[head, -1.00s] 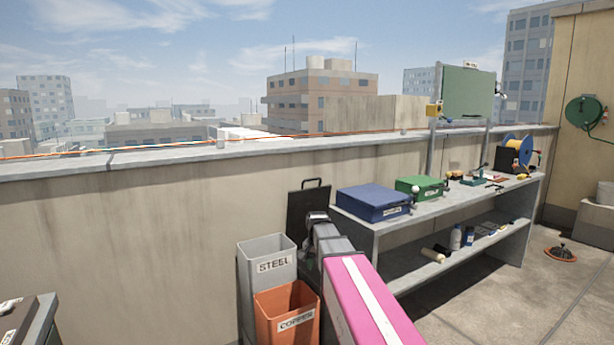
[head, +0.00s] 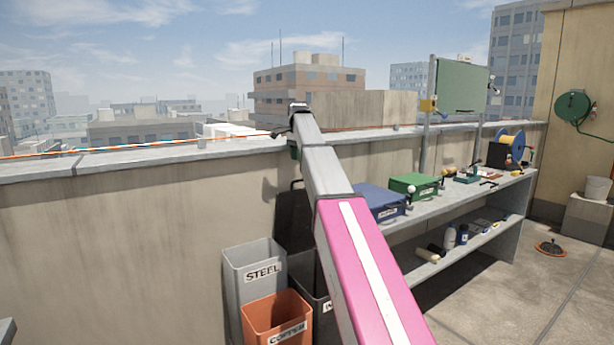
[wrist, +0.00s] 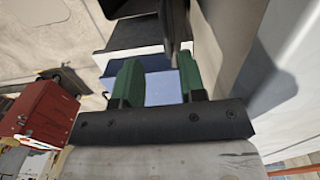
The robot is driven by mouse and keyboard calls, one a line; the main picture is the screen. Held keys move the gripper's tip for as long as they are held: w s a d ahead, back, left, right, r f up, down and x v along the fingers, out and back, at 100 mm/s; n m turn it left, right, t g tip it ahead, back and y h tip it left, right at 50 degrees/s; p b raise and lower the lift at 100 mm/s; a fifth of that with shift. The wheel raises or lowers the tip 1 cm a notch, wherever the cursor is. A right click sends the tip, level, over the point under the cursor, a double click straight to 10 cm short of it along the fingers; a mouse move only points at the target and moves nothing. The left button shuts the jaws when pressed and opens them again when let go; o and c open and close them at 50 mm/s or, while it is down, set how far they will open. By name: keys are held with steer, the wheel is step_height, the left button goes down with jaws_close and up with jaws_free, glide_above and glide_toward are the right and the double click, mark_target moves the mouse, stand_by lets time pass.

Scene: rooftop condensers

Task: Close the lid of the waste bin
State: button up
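The waste bin is probably the dark bin (head: 303,272) beside the grey and orange ones; its label is mostly hidden behind my arm. Its dark lid (head: 292,222) stands upright and open against the parapet wall, with a handle (head: 297,183) on its top edge. My gripper (head: 294,153) is above the lid handle, mostly hidden by my arm; only a bit of green finger shows. In the wrist view, the two green fingers of my gripper (wrist: 159,78) are apart with nothing held between them. Dark and blue-grey surfaces lie beyond them; I cannot tell which is the lid.
A grey STEEL bin (head: 252,290) and an orange COPPER bin (head: 272,318) stand left of the dark bin. A workbench (head: 440,205) to the right carries a blue case (head: 381,202) and a green case (head: 412,183). The parapet wall (head: 130,240) runs behind. Open floor lies at right.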

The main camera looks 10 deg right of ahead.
steer(key=f, duration=0.5)
steer(key=d+f, duration=0.1)
steer(key=f, duration=0.2)
steer(key=shift+w+f, duration=0.3)
steer(key=shift+w, duration=0.1)
jaws_close()
